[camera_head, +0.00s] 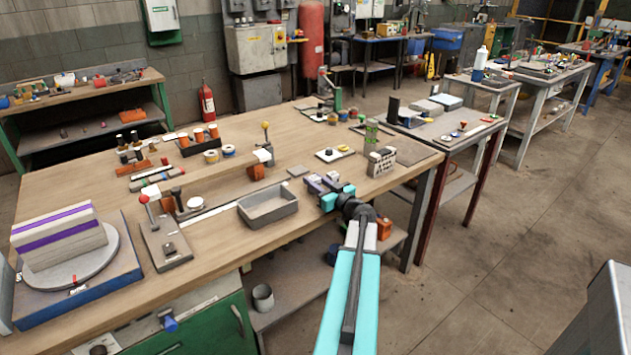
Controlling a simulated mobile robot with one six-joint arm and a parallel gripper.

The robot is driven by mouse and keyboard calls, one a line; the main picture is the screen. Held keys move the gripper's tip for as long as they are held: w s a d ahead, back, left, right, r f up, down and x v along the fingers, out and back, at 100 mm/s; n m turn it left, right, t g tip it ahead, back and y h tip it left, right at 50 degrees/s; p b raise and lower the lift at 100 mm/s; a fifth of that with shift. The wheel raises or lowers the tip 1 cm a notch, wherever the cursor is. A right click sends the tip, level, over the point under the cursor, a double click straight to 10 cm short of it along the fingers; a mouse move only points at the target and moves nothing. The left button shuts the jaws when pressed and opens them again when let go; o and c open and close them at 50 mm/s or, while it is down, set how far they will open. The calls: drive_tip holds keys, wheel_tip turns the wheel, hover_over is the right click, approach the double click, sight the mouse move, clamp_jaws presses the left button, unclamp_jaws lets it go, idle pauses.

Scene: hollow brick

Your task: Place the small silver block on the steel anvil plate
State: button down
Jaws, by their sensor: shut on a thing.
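My gripper (319,183), with purple fingers and cyan parts, is over the front right part of the wooden workbench (225,275). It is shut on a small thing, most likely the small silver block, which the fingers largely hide. A flat grey square plate (298,171), which looks like the steel anvil plate, lies on the bench just left of and behind my gripper. My gripper is apart from this plate.
A grey open tray (268,208) stands left of my gripper. A hollow brick (381,162) stands to its right, beside a green cylinder (371,133). A lever tool (165,238) and a turntable (75,268) occupy the left. A yellow-knobbed post (266,140) rises behind.

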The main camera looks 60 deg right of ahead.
drive_tip(key=c, duration=1.4)
unclamp_jaws()
drive_tip(key=shift+o, duration=0.2)
drive_tip(key=v, duration=1.2)
drive_tip(key=shift+r+b, duration=0.15)
drive_tip(key=shift+b, duration=0.15)
drive_tip(key=shift+c, duration=1.1)
